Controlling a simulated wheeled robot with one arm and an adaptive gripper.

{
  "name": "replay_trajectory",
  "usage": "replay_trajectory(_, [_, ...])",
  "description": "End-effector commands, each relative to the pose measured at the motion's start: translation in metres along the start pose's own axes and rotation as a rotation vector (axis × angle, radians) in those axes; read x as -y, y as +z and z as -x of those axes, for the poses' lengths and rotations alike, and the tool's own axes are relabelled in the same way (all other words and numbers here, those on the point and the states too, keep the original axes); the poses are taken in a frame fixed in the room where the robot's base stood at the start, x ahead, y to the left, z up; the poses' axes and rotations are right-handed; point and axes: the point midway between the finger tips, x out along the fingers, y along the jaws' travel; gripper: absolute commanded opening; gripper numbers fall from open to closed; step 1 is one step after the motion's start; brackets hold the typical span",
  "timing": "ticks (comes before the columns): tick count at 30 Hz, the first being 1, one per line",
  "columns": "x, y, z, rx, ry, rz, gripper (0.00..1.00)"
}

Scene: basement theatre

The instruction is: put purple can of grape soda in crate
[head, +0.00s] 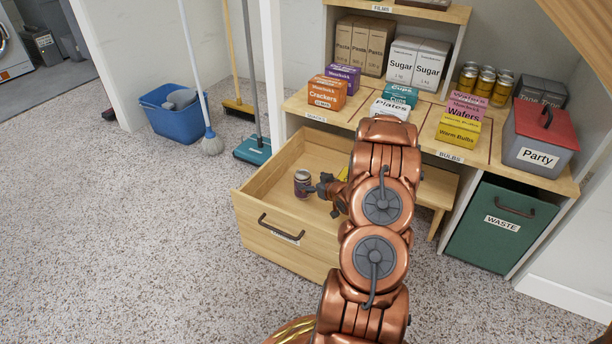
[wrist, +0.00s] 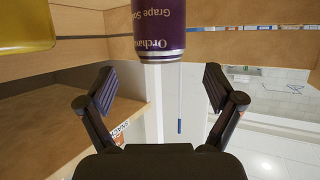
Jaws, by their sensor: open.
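The purple can of grape soda (head: 302,184) stands in the open wooden drawer (head: 252,194). In the wrist view the can (wrist: 159,28) appears upside down at the top centre, with its purple label and silver rim. My gripper (head: 318,187) is just right of the can in the head view. In the wrist view its two dark fingers (wrist: 160,92) are spread apart and empty, and the can lies ahead, in line with the gap. Whether a fingertip touches it cannot be told. I see nothing that is clearly a crate.
A yellow item (wrist: 25,25) lies in the drawer beside the can, mostly hidden by my arm in the head view. The shelf behind holds boxes, several gold cans (head: 486,82) and a Party box (head: 540,140). A green waste bin (head: 500,222) stands right.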

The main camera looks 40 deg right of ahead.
Motion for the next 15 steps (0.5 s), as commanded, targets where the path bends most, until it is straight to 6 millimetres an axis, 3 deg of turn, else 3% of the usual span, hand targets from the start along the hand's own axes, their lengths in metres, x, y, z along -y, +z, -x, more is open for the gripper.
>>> replay_trajectory(6, [-0.001, -0.002, 0.037, 0.000, 0.002, -0.001, 0.92])
replay_trajectory(15, [0.000, 0.000, 0.053, 0.001, -0.001, 0.001, 0.92])
